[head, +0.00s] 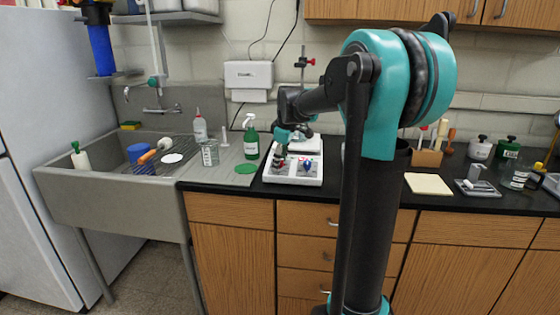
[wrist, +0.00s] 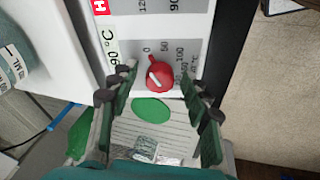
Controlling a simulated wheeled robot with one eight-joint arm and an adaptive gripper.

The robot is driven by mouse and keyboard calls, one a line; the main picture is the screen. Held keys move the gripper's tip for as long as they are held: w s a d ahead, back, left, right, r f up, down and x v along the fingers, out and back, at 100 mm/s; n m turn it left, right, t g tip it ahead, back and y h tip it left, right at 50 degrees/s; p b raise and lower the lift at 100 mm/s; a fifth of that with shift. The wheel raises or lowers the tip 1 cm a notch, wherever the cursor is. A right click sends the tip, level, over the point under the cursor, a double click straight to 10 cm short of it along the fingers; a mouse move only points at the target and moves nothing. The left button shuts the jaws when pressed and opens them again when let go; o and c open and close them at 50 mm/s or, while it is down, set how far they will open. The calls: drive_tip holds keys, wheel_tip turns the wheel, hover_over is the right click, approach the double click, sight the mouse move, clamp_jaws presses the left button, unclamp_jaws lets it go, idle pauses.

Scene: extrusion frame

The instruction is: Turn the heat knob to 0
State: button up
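The white hot plate (head: 310,178) stands on the black counter in the head view. Its red heat knob (wrist: 160,74) shows in the wrist view, with a white mark on its left side. A grey scale (wrist: 185,52) beside it reads 0, 50, 100 and more in °C; I cannot tell which number the mark meets. A panel with "90 °C" (wrist: 105,47) lies to its left. My gripper (wrist: 161,76) is open, with fingertips on either side of the red knob; contact cannot be told. In the head view my gripper (head: 287,140) is over the hot plate.
A blue knob (head: 307,168) sits right of the red one. A green spray bottle (head: 251,140), a green disc (head: 245,169) and a glass beaker (head: 210,153) stand left, near the sink (head: 110,205). A stand clamp (head: 304,62) rises behind.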

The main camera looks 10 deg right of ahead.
drive_tip(key=v, duration=1.2)
